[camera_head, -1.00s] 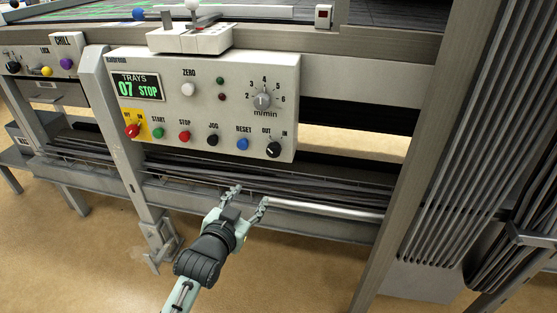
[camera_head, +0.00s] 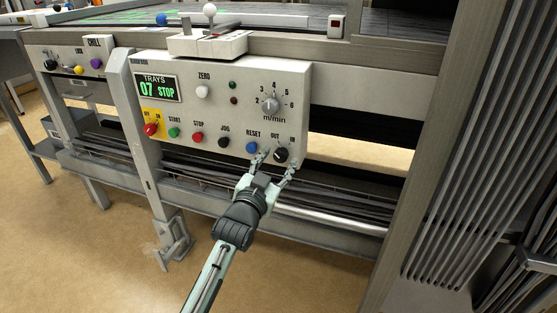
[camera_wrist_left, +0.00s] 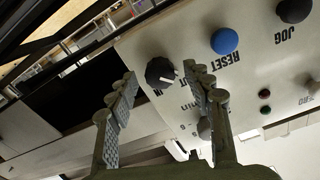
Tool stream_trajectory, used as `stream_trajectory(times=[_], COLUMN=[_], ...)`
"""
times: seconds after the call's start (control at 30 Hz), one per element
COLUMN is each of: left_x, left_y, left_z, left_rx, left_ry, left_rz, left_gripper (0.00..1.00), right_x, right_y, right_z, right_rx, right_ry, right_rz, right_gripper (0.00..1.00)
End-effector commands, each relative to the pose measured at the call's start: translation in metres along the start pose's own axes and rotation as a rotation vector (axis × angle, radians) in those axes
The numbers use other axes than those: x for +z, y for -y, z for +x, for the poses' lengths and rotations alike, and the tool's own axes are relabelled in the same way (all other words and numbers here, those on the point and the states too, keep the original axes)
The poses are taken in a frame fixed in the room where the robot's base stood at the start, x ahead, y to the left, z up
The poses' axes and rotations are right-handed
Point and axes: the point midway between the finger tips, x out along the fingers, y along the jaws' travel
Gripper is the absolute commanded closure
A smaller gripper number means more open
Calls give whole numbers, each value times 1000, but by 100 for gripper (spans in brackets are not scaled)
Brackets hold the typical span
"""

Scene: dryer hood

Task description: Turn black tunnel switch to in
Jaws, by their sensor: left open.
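The black tunnel switch (camera_head: 281,155) is a round knob at the lower right of the beige control panel, under the OUT and IN labels. Its white mark appears to point toward OUT. My left gripper (camera_head: 278,163) is open just in front of the panel, with one fingertip on each side of the knob. In the left wrist view the panel is upside down and the knob (camera_wrist_left: 160,72) shows between the two open fingers (camera_wrist_left: 162,78), nearer the panel than the fingers. Whether a finger touches it I cannot tell. My right gripper is not in view.
The blue RESET button (camera_head: 252,147) sits just left of the gripper, with the black JOG button (camera_head: 225,142) further left. The speed dial (camera_head: 270,105) is above. A metal rail (camera_head: 330,219) runs below the panel, and a grey post (camera_head: 423,130) stands to the right.

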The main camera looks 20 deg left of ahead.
Motion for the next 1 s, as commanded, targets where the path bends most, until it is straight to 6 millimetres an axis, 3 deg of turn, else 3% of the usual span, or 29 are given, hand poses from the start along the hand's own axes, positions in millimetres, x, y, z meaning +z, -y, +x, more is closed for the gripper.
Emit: stream_trajectory(times=[0.13,0.4,0.8,1.0], left_x=[0,0,0,0], left_y=[0,0,0,0], left_z=[10,10,10,10], left_rx=[0,1,1,1], left_ry=[0,1,1,1], left_rz=[0,0,0,12], left_gripper=[49,51,99,99], right_x=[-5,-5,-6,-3], right_y=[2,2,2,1], right_z=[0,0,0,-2], right_rx=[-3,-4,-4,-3], right_ry=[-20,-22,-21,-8], right_rz=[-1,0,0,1], right_gripper=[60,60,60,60])
